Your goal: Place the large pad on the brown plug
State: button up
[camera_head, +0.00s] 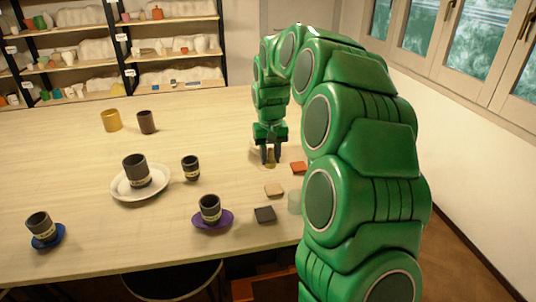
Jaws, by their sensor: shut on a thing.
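My gripper (270,160) points down over the right part of the table, its dark fingers shut on a small olive-yellow thing (270,156). It is mostly hidden by the fingers, so I cannot tell its full shape or whether it touches the table. A pale round shape (256,149) shows partly behind the gripper. Small flat pieces lie nearby: orange (299,167), tan (273,190) and dark (265,214). I cannot tell which thing is the large pad. A plain brown cylinder (147,122) stands at the back left; I cannot tell if it is the plug.
A yellow cylinder (111,121) stands beside the brown one. Dark banded cups stand on a white plate (120,187), a purple saucer (226,221), a blue saucer (58,239) and bare wood (191,168). My arm hides the table's right side. The back middle is clear.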

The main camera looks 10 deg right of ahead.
jog(key=shift+s+r, duration=0.4)
jog(key=shift+s, duration=0.45)
jog(key=shift+s+r, duration=0.35)
jog(key=shift+s, duration=0.45)
